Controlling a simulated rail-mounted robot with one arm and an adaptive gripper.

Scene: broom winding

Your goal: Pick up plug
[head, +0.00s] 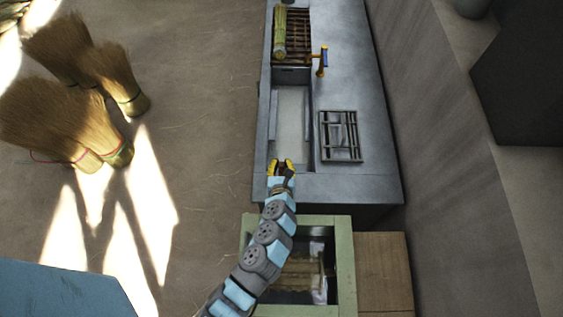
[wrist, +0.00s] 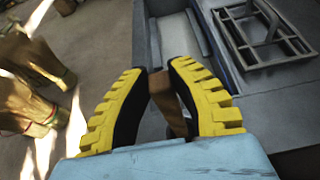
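My gripper (head: 282,165) is over the near end of the long grey basin (head: 313,175), its yellow and black fingers pointing away from me. In the wrist view the fingertips (wrist: 157,72) are close together with a brown, wood-like piece, which looks like the plug (wrist: 168,100), between them. The piece seems to touch both fingers, so my gripper looks shut on it. Its far end is hidden. In the head view the piece is too small to make out.
A grey metal frame (head: 340,136) lies on the counter right of the basin. A green-framed tank (head: 345,265) stands in front. Brooms (head: 60,125) stand on the left.

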